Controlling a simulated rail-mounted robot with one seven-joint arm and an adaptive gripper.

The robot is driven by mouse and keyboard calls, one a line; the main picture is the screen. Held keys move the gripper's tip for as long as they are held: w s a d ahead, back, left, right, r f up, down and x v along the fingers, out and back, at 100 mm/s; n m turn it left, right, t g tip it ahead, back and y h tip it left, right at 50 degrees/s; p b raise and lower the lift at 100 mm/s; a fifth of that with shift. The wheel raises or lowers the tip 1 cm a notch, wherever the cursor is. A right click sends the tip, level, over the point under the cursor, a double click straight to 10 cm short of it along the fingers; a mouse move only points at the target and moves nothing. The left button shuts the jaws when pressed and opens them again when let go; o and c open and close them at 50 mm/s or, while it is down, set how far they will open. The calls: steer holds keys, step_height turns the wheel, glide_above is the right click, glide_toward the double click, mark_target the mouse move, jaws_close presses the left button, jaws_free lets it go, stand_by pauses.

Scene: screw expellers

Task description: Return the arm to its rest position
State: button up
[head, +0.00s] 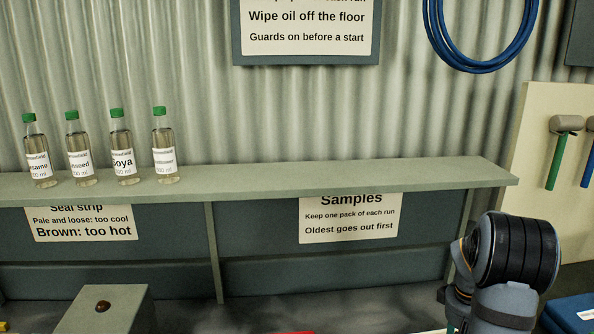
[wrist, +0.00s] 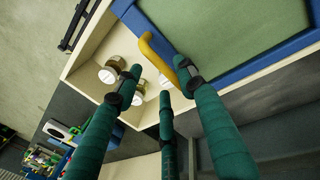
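My arm (head: 505,265) shows at the lower right of the head view, a grey link with a black ribbed joint. My gripper is outside the head view. In the wrist view my gripper (wrist: 158,77) has three dark green fingers with dark joints. The fingertips are apart and nothing shows held between them. Beyond the fingers lies a cream surface with a blue-framed green panel (wrist: 225,30) and a yellow curved handle (wrist: 150,52). Whether the fingers touch any of these cannot be told.
Several green-capped bottles (head: 121,150) stand on the left of a long shelf (head: 350,178). Green and blue handled tools (head: 553,165) hang at right. Round metal pieces (wrist: 108,75) sit on the cream surface.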

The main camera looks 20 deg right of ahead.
steer(key=shift+d+f, duration=0.2)
steer(key=shift+f, duration=0.95)
steer(key=shift+d+f, duration=0.15)
steer(key=shift+s+d, duration=0.1)
steer(key=shift+d, duration=0.15)
